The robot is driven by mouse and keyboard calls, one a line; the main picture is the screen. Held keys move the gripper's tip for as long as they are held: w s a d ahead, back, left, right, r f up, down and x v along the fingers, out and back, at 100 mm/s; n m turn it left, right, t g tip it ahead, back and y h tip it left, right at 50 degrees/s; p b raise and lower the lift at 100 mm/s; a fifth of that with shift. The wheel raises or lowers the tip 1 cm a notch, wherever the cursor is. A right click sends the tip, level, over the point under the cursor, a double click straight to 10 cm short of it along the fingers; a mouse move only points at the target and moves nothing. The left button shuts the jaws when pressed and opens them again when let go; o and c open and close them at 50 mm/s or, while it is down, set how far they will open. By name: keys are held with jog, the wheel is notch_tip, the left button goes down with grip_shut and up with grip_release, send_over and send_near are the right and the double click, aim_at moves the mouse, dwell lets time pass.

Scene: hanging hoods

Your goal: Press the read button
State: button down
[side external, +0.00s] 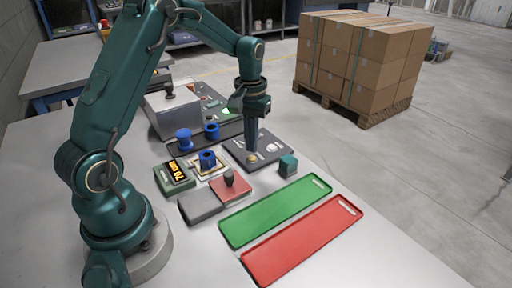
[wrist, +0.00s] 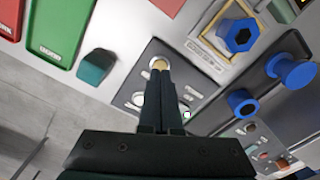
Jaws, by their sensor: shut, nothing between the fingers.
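A round brass-coloured button (side external: 251,159) sits on a dark grey panel (side external: 270,144) that also carries white round marks. The button also shows in the wrist view (wrist: 159,63), just past my fingertips. I cannot read a label on it. My gripper (side external: 252,150) points straight down, shut and empty, with its tips at the button. In the wrist view my gripper (wrist: 161,74) partly covers the panel (wrist: 184,65). I cannot tell whether the tips touch the button or stop just above it. A green box with a lit orange display (side external: 177,169) stands to the left.
A teal block (side external: 288,165) stands right of the panel. Green (side external: 275,212) and red (side external: 300,243) trays lie in front. Blue knobs (side external: 184,140) stand to the left, with a red plate (side external: 231,188) bearing a dark knob nearer the camera. Stacked cartons (side external: 362,55) stand beyond the table.

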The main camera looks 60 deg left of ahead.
jog(key=shift+r, duration=2.3)
